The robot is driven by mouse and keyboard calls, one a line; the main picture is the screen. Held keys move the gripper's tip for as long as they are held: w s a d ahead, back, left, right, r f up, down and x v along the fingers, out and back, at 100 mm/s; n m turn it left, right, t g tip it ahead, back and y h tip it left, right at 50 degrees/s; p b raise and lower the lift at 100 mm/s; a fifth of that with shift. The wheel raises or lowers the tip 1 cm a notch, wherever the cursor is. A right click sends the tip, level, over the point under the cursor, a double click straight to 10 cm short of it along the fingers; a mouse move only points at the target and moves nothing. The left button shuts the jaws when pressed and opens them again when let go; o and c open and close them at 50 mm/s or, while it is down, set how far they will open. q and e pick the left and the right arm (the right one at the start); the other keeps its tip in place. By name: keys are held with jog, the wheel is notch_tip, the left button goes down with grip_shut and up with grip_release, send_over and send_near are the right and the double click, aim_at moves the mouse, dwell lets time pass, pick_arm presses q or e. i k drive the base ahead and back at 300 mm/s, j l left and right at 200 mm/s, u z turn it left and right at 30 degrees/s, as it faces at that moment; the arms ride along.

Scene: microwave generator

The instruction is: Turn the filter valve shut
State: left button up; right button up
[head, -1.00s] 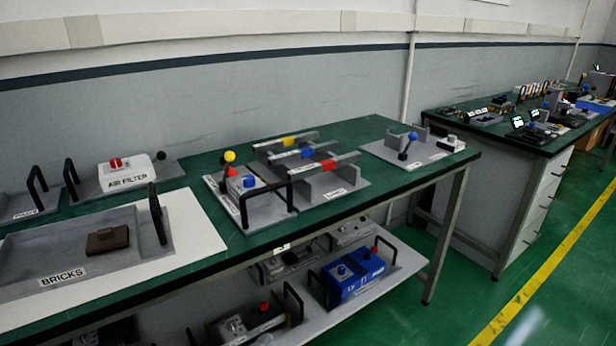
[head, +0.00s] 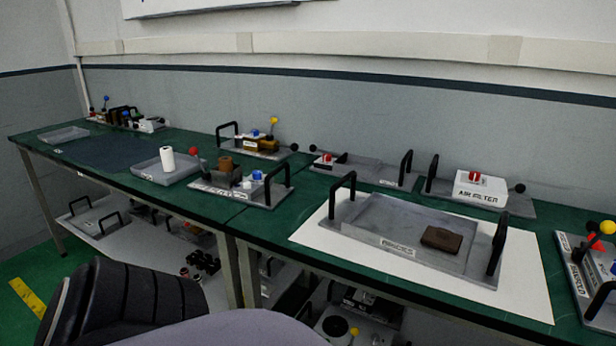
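The white box labelled AIR FILTER (head: 480,190) stands on a grey base at the back right of the green bench. A red knob (head: 474,176) sits on its top; its exact turn position is too small to read. Neither of my grippers is in view.
A grey tray with a brown brick (head: 442,239) lies on a white sheet (head: 530,295) in front of the filter. Black handles rise at the tray's ends. A red-and-yellow-knobbed unit (head: 598,245) is at the right edge. An unidentified black ribbed shape fills the lower left.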

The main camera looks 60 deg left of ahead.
aim_at(257, 175)
jog(key=u, duration=2.4)
jog(key=i+j+z, duration=0.1)
jog(key=i+z, duration=0.15)
jog(key=z, duration=0.15)
jog(key=i+j+z, duration=0.2)
jog(key=z, duration=0.15)
jog(key=i+j+z, duration=0.25)
jog(key=z, duration=0.15)
